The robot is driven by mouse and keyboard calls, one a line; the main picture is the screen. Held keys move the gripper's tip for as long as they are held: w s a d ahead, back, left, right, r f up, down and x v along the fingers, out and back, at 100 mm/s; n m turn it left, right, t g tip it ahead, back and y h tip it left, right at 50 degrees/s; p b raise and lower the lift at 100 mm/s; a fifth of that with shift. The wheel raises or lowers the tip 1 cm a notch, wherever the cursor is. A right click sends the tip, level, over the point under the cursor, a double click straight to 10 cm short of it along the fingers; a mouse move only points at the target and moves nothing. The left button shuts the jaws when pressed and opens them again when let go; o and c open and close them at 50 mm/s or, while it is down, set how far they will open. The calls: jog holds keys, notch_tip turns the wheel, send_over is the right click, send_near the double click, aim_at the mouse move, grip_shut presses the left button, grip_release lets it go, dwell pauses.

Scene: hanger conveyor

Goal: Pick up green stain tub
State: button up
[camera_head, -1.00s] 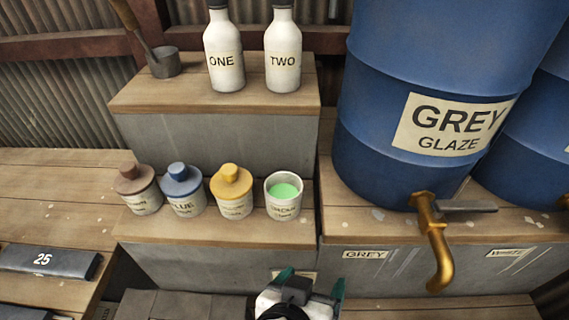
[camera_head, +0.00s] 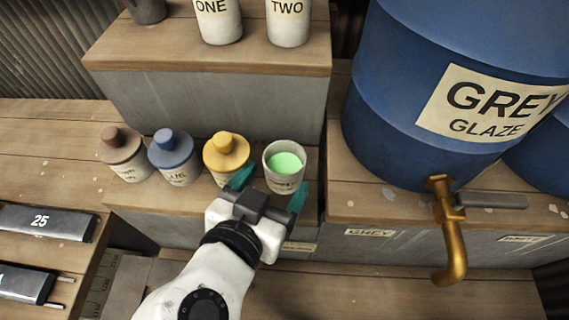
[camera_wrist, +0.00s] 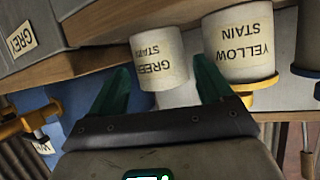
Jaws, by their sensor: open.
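The green stain tub (camera_head: 285,180) is an open white tub with bright green liquid, standing upright at the right end of a row on the low wooden step. In the wrist view the tub (camera_wrist: 158,62) shows its "GREEN STAIN" label upside down, between the two fingers. My gripper (camera_head: 270,188) is open, with teal fingers just in front of the tub. In the wrist view the gripper (camera_wrist: 165,85) has the left finger beside the tub and the right finger between it and the yellow tub. I cannot tell whether either finger touches.
The yellow stain tub (camera_head: 226,157) stands close to the left; it also shows in the wrist view (camera_wrist: 240,45). Blue (camera_head: 173,157) and brown (camera_head: 125,153) tubs stand farther left. A blue barrel (camera_head: 400,110) with a brass tap (camera_head: 452,235) is at the right. A higher step (camera_head: 210,100) rises behind.

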aim_at(289, 150)
jog(key=shift+f+p+x, duration=0.15)
jog(key=shift+p+x, duration=0.1)
jog(key=shift+x, duration=1.05)
jog(key=shift+f+p+x, duration=0.15)
jog(key=shift+p+x, duration=0.05)
jog(key=shift+x, duration=1.1)
jog(key=shift+s+a, duration=0.1)
jog(key=shift+s, duration=0.05)
jog(key=c, duration=0.8)
jog(key=shift+r, duration=0.5)
notch_tip(289, 150, up, 2)
jog(key=shift+r+b, duration=0.1)
jog(key=shift+b, duration=0.25)
jog(key=shift+s+d+r+p, duration=0.15)
jog(key=shift+s+d+r, duration=0.25)
jog(key=shift+s+r, duration=1.6)
jog(key=shift+s+d+r+p, duration=0.15)
jog(key=shift+s+d+r, duration=0.25)
jog(key=shift+s+r, duration=1.55)
jog(key=shift+s+d+r+p, duration=0.25)
jog(key=shift+s+r, duration=0.75)
jog(key=shift+s, duration=1.95)
